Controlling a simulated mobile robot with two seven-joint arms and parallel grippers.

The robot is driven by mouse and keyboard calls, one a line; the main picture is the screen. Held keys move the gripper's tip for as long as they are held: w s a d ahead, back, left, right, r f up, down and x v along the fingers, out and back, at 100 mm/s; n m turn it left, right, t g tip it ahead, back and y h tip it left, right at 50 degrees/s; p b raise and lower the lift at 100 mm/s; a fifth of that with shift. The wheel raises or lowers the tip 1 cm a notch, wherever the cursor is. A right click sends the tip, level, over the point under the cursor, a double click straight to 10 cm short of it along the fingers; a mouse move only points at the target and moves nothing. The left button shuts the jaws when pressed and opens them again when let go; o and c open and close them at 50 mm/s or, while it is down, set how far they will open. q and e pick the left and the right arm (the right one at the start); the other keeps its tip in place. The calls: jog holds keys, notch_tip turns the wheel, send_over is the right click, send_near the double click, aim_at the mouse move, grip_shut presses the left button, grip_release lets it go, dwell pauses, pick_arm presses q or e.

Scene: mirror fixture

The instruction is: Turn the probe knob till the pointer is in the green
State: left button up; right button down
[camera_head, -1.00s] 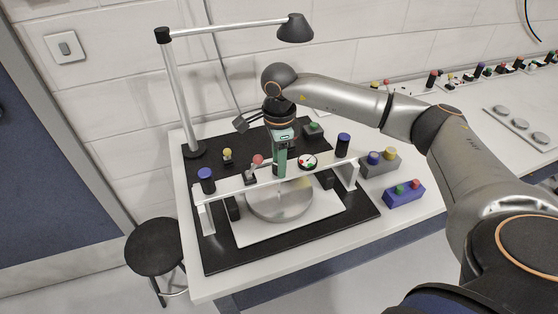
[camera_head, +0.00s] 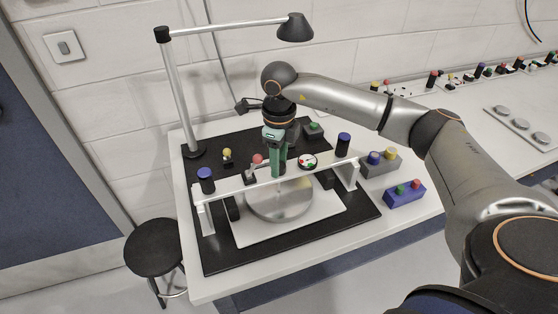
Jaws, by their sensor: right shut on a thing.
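The mirror fixture has a white bridge bar (camera_head: 230,189) across a round silver mirror disc (camera_head: 280,203) on a white plate. My right gripper (camera_head: 278,174) points down at the middle of the bar and is shut. The probe knob is hidden between its fingers, so I cannot make out the knob itself. A small round dial (camera_head: 308,161) with red, green and white on its face sits on the bar, just right of the gripper. Its pointer is too small to read. My left gripper is not in view.
Blue-topped posts (camera_head: 206,180) stand at both ends of the bar. A red ball-topped part (camera_head: 257,159) is close left of the gripper. A lamp (camera_head: 295,27) arches above. Grey (camera_head: 377,165) and blue (camera_head: 404,194) button boxes sit to the right.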

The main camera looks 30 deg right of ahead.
jog(key=shift+m, duration=0.7)
jog(key=shift+c, duration=2.2)
grip_release()
jog(key=shift+r, duration=0.1)
notch_tip(320, 180, up, 12)
jog(key=shift+r+b, duration=0.2)
jog(key=shift+b, duration=0.1)
